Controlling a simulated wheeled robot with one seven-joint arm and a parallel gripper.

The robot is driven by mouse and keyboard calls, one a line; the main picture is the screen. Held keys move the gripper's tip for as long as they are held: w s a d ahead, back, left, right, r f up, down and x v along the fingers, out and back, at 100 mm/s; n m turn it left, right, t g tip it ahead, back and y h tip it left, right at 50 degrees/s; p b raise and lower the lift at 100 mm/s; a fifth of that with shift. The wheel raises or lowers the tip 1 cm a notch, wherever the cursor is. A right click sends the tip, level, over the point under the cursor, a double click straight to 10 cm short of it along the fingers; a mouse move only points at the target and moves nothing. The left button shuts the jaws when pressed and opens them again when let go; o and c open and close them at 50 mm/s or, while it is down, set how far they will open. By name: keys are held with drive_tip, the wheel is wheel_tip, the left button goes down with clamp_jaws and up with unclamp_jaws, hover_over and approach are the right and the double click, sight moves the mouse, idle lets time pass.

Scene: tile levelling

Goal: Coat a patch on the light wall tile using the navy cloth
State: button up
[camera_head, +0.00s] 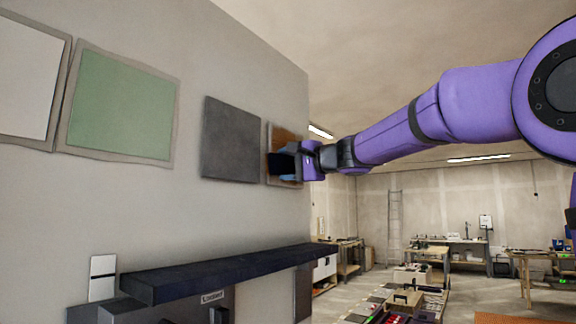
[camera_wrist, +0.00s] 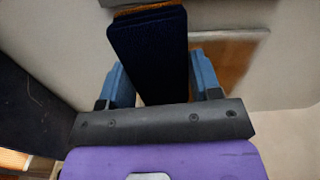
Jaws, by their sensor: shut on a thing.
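The light wall tile (camera_head: 25,80) hangs at the far left of the wall, cut off by the picture edge. My gripper (camera_head: 292,162) is far to its right, in front of an orange-brown tile (camera_head: 284,137). It is shut on the navy cloth (camera_wrist: 150,60), which shows as a dark, thick pad between the blue fingers in the wrist view (camera_wrist: 162,78). In the head view the cloth (camera_head: 279,164) is a small dark patch over the brown tile. I cannot tell whether it touches that tile.
A green tile (camera_head: 122,106) and a dark grey tile (camera_head: 232,140) hang between the light tile and my gripper. A dark shelf (camera_head: 230,272) juts from the wall below, with a small white tile-like piece (camera_head: 103,278) at its left. Workbenches stand far behind.

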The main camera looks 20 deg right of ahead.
sight(272, 149)
drive_tip(key=shift+x, duration=0.95)
drive_tip(key=shift+d, duration=0.1)
drive_tip(key=shift+w+d, duration=0.5)
drive_tip(key=shift+d, duration=0.3)
drive_tip(key=shift+w+d, duration=0.55)
drive_tip(key=shift+d, duration=0.2)
drive_tip(key=shift+w+d+r, duration=1.2)
drive_tip(key=shift+w+d, duration=2)
drive_tip(key=shift+d, duration=0.95)
drive_tip(key=shift+s+a, duration=1.45)
drive_tip(key=shift+a, duration=0.5)
drive_tip(key=shift+s+a, duration=1.45)
drive_tip(key=shift+a, duration=0.5)
drive_tip(key=shift+s+a, duration=1.4)
drive_tip(key=shift+a, duration=0.55)
drive_tip(key=shift+r, duration=1.15)
drive_tip(key=shift+w+d, duration=0.6)
drive_tip(key=shift+d, duration=0.2)
drive_tip(key=shift+w+d, duration=0.6)
drive_tip(key=shift+d, duration=0.2)
